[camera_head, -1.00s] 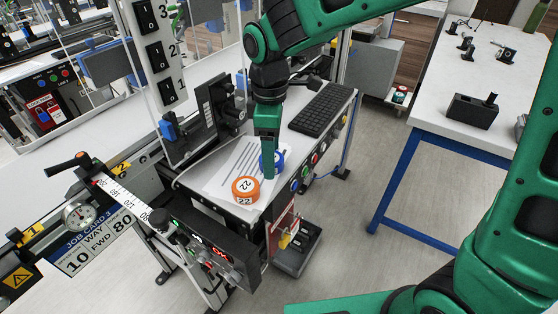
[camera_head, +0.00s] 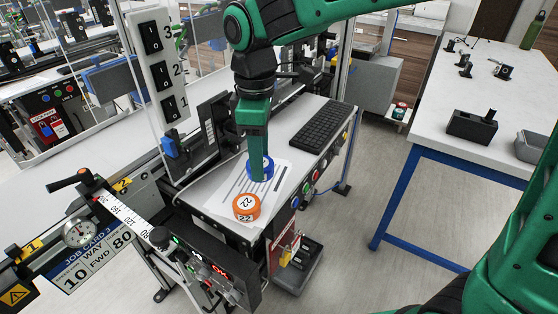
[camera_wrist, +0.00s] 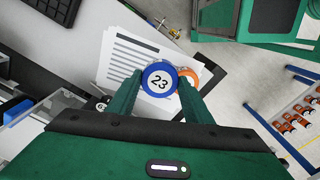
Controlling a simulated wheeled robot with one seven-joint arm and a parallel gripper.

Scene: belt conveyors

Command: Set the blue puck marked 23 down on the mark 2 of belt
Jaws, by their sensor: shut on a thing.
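The blue puck marked 23 (camera_wrist: 159,79) is between the two fingers of my gripper (camera_wrist: 158,92) in the wrist view, with its number facing the camera. My gripper is shut on it. In the head view, the puck (camera_head: 262,168) shows partly behind my gripper (camera_head: 259,176), over the printed sheet on the small desk. The mark 2 of the belt (camera_head: 122,185) is a yellow tag on the belt's edge at left, well away from my gripper.
An orange puck marked 22 (camera_head: 246,207) stands on the sheet (camera_head: 227,190) close to the blue one. A keyboard (camera_head: 321,123) lies behind, and a monitor (camera_head: 214,126) stands to the left. A clear panel with a switch plate (camera_head: 160,65) rises between the desk and the belt. A yellow mark 1 (camera_head: 24,252) is lower left.

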